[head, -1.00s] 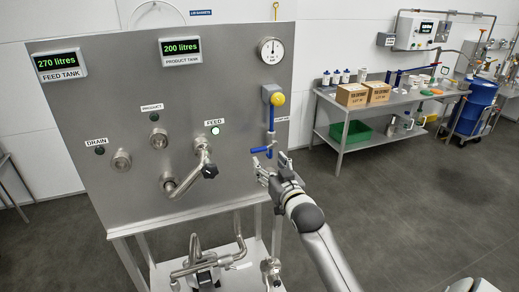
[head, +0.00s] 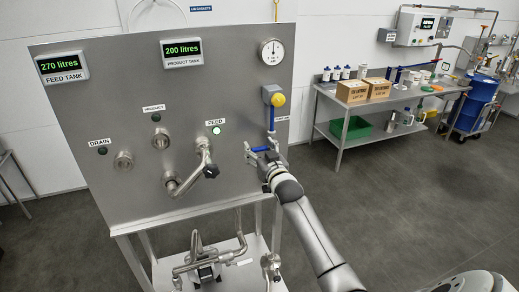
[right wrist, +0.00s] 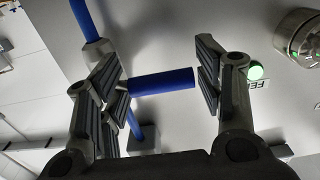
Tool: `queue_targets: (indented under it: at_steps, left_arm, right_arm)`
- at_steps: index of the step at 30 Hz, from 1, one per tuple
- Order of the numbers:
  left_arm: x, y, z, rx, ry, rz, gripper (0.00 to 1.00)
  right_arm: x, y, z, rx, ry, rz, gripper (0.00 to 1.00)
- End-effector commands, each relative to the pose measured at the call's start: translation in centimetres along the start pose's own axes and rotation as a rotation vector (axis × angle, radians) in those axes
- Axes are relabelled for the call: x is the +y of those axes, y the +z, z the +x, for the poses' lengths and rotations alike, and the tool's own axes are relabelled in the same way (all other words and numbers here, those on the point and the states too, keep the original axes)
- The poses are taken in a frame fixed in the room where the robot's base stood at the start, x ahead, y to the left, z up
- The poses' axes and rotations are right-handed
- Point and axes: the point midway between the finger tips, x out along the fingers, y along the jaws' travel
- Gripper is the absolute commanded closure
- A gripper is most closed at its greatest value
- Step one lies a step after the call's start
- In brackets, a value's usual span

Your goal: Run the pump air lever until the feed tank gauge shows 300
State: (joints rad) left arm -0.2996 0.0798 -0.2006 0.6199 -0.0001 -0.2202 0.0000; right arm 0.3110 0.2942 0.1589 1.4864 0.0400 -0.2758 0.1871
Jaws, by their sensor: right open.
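The feed tank gauge (head: 60,65) at the panel's upper left reads 270 litres. The blue pump air lever (head: 252,150) is on the panel's right side, below a yellow knob (head: 278,99). My right gripper (head: 263,156) is at the lever, its fingers partly overlapping it in the head view. In the right wrist view the lever's blue handle (right wrist: 162,82) lies between the two spread fingers of this gripper (right wrist: 160,88). The gripper is open; I cannot tell whether either finger touches the handle. My left gripper is not in view.
The product tank gauge (head: 183,52) reads 200 litres. A green lamp (head: 216,130) glows under the FEED label, above a pipe with a black knob (head: 211,171). A round dial (head: 271,51) is above the lever. A bench (head: 345,135) stands behind at right.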

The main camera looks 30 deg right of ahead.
Motion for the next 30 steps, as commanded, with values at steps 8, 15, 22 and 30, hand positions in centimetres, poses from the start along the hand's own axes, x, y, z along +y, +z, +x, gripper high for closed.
queue_targets:
  at_steps: [8,15,22,30]
  left_arm:
    - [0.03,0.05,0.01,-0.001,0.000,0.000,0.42]
    - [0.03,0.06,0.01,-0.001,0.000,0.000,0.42]
    - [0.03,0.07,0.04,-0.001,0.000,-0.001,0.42]
    - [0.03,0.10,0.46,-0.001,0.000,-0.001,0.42]
  right_arm:
    - [0.00,0.00,-0.02,0.000,0.000,0.000,0.53]
    - [0.00,0.01,-0.03,0.000,0.000,0.000,0.84]
    - [0.00,0.07,-0.03,-0.001,0.000,-0.005,0.95]
    - [0.08,0.71,-0.02,-0.001,0.000,-0.091,0.95]
